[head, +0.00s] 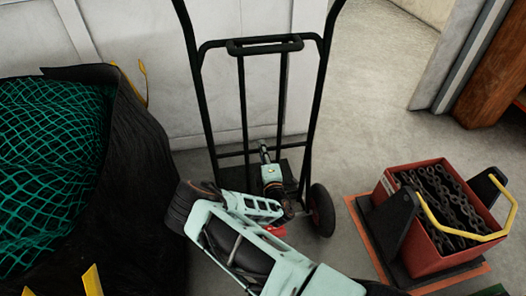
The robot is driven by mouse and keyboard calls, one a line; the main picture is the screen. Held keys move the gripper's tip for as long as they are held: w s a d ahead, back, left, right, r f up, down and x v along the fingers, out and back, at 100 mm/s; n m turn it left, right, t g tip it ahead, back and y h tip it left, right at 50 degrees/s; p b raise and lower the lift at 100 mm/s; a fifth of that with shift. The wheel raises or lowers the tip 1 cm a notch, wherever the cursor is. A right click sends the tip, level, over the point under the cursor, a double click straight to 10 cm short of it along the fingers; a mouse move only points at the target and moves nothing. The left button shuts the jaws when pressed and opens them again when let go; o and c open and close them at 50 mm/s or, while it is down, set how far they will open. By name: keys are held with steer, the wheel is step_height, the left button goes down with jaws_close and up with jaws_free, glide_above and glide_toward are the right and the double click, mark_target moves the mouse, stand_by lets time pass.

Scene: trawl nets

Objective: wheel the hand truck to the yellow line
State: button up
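The hand truck (320,92) is a black tubular frame standing upright in front of the pale wall. My gripper (264,148) is small and dark in front of the frame's lower middle, well below the handle. I cannot tell whether it touches the frame or whether its fingers are open. No yellow line on the floor is in view.
A black bag (140,165) holding green netting (50,150) fills the left side. A red crate (425,250) of chain with a yellow handle stands on a dark base at right. Bare concrete floor (375,80) lies between the truck and the wooden edge at upper right.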

jaws_close()
steer(key=shift+r, duration=0.15)
